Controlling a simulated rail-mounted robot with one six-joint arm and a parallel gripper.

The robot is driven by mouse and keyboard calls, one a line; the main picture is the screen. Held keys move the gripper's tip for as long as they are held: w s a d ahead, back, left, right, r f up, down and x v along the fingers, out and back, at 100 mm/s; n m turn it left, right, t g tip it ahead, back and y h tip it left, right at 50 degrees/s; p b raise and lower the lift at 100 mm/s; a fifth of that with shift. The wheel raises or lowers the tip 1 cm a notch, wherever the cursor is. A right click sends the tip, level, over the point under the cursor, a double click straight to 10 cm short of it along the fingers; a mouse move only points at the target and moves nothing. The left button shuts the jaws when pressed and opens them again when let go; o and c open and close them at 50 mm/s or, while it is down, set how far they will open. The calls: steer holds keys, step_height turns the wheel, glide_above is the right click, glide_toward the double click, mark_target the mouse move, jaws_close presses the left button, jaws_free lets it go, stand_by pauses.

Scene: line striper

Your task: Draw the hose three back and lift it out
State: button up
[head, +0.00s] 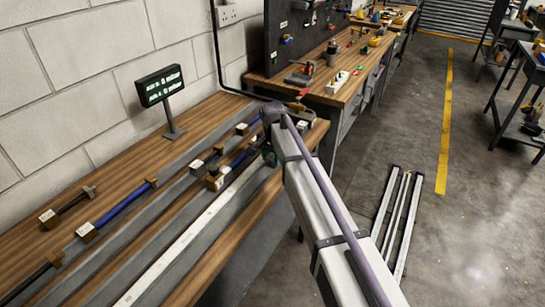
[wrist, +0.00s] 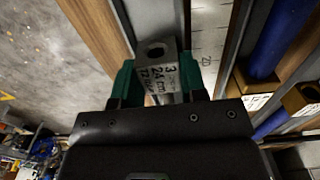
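My gripper (wrist: 157,82) points down at the bench, with one green finger on each side of a grey end block. The block (wrist: 156,52) has a round dark hole on top and a label whose first line appears to read 3. The fingers lie close against its sides. In the head view my gripper (head: 270,156) is mostly hidden behind my arm at the bench's right end. A thick blue hose (wrist: 280,40) lies to its right in the wrist view. In the head view blue and dark hoses, including a blue one (head: 120,209), lie along grey channels.
The wooden bench (head: 110,140) runs along the block wall. A small sign with green text (head: 160,85) stands behind the channels. A pale scale strip (head: 180,246) runs along the front. A second cluttered workbench (head: 335,95) stands beyond. Metal rails (head: 399,215) lie on the floor at right.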

mark_target(268, 169)
steer(key=c, duration=0.4)
steer(key=shift+s+a, duration=0.35)
steer(key=shift+s, duration=0.35)
steer(key=shift+s+a, duration=0.35)
steer(key=shift+s, duration=0.3)
steer(key=shift+r, duration=0.1)
step_height(268, 169, up, 7)
steer(key=p, duration=0.7)
